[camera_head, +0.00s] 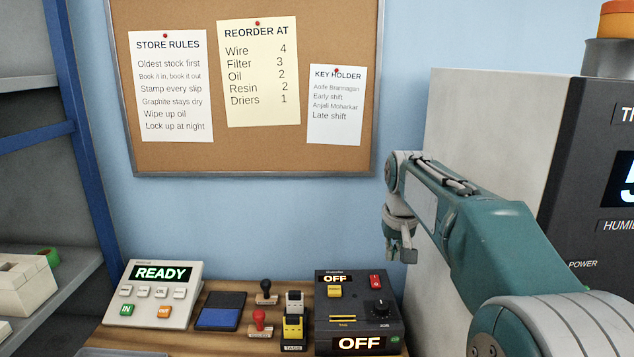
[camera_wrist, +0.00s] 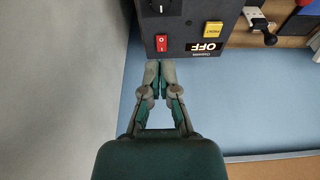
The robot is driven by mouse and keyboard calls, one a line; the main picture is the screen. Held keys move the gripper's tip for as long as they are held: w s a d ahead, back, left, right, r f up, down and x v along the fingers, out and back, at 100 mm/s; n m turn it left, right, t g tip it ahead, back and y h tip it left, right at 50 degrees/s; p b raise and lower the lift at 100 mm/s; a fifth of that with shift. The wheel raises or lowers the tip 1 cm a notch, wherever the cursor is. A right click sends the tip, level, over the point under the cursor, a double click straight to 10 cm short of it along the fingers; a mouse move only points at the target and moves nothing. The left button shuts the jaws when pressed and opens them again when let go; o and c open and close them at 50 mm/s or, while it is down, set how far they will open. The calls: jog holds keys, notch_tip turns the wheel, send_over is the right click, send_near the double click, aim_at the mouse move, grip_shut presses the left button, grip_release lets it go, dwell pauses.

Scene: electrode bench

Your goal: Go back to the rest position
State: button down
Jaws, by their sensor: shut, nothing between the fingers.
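My gripper (camera_head: 404,254) hangs at the end of my raised teal arm, above and behind the dark box with two OFF displays (camera_head: 358,305). In the wrist view my gripper (camera_wrist: 160,64) is shut, its fingertips together with nothing between them. The same box (camera_wrist: 190,30) shows past the fingertips there, with a red switch and a yellow button; I cannot tell the exact gap to it.
A large grey cabinet (camera_head: 487,105) stands close on the right of my arm. The bench holds a READY terminal (camera_head: 155,291), a blue ink pad (camera_head: 220,309) and stamps (camera_head: 261,324). A corkboard (camera_head: 170,160) hangs behind. Shelving (camera_head: 75,100) stands at the left.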

jog(key=s+f+t, duration=0.1)
jog(key=s+f, duration=0.2)
jog(key=s, duration=1.2)
jog(key=s+f+t, duration=0.1)
jog(key=s+f, duration=0.2)
jog(key=s, duration=1.3)
jog(key=shift+s+f+t, duration=0.15)
jog(key=shift+f+t, duration=0.15)
jog(key=shift+f, duration=0.05)
